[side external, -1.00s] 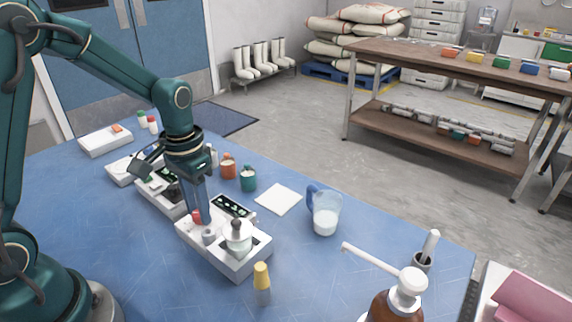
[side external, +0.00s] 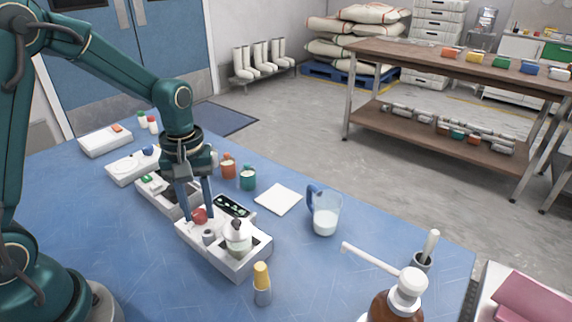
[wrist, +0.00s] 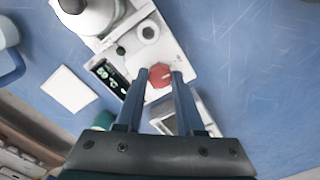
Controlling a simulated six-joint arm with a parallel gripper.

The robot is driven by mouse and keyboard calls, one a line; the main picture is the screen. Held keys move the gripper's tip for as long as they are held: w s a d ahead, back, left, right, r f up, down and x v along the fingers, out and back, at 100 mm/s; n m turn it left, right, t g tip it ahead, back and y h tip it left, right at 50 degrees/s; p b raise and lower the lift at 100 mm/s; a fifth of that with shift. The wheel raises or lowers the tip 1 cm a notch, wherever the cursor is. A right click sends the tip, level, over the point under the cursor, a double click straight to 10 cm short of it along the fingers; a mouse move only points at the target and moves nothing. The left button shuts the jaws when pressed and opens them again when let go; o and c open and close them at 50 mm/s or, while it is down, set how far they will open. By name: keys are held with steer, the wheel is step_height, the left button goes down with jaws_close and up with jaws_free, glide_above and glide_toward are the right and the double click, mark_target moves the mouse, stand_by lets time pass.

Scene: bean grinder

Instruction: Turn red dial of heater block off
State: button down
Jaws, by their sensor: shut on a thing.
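The heater block (side external: 222,262) is a white unit on the blue table, with a dark display panel (side external: 232,206) and a small grey knob (side external: 208,236) on top. Its red dial (side external: 199,216) sits near the block's left end; it also shows in the wrist view (wrist: 161,75), with a pale mark on its face. My gripper (side external: 198,216) points down from above, with one finger on each side of the red dial. In the wrist view the fingertips (wrist: 160,73) flank the dial and are shut on it.
A white-topped vessel (side external: 238,240) stands on the block's right end. Other white units (side external: 165,190) line up behind it. An orange jar (side external: 228,166), a teal jar (side external: 248,179), a white pad (side external: 278,199), a jug (side external: 325,215) and a yellow-capped bottle (side external: 262,284) stand nearby.

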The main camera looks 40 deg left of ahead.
mark_target(200, 213)
steer(key=shift+w+n, duration=0.1)
steer(key=shift+n, duration=0.5)
steer(key=c, duration=0.5)
jaws_free()
steer(key=shift+r, duration=2.6)
